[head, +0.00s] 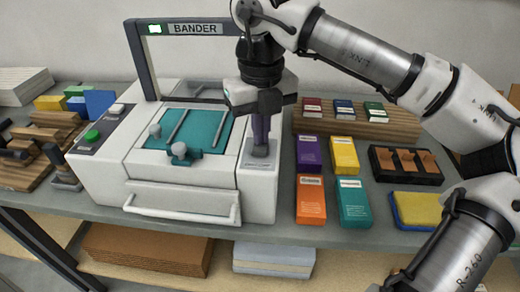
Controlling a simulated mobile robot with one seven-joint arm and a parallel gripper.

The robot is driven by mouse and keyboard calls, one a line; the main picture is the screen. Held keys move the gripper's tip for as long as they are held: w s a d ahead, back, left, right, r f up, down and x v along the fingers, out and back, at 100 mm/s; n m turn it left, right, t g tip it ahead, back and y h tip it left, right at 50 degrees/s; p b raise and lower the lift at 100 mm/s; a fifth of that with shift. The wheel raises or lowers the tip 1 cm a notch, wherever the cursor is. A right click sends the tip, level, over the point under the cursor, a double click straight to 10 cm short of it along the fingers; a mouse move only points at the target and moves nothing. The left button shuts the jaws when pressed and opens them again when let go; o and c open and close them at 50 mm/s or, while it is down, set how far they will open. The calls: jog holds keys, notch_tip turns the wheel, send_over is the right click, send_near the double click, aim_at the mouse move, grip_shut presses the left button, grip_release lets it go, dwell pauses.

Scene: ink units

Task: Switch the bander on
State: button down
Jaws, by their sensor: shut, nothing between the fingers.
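The bander (165,165) is a white machine on the bench with a teal bed (195,128), a front handle bar and a dark arch labelled BANDER (195,29). A small indicator (155,29) on the arch glows green. A green button (92,136) and a white one sit on its left panel. My gripper (260,148) points down over the machine's right front top, where a light plate (258,166) with small lettering lies. Its fingers are shut and empty, with the tips at or just above that plate. They hide what is directly under them; I cannot tell whether they touch.
Purple, yellow, orange (311,200) and teal ink boxes stand right of the bander. A wooden rack (355,125), a black tray (406,164) and a yellow-blue pad (416,210) lie further right. Wooden stamps and blocks crowd the left.

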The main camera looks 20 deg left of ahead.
jog(key=shift+s+f, duration=0.1)
jog(key=shift+f, duration=0.2)
jog(key=shift+r+p, duration=0.55)
jog(key=shift+p, duration=0.05)
notch_tip(320, 180, up, 6)
jog(key=p, duration=0.4)
jog(key=shift+f, duration=0.1)
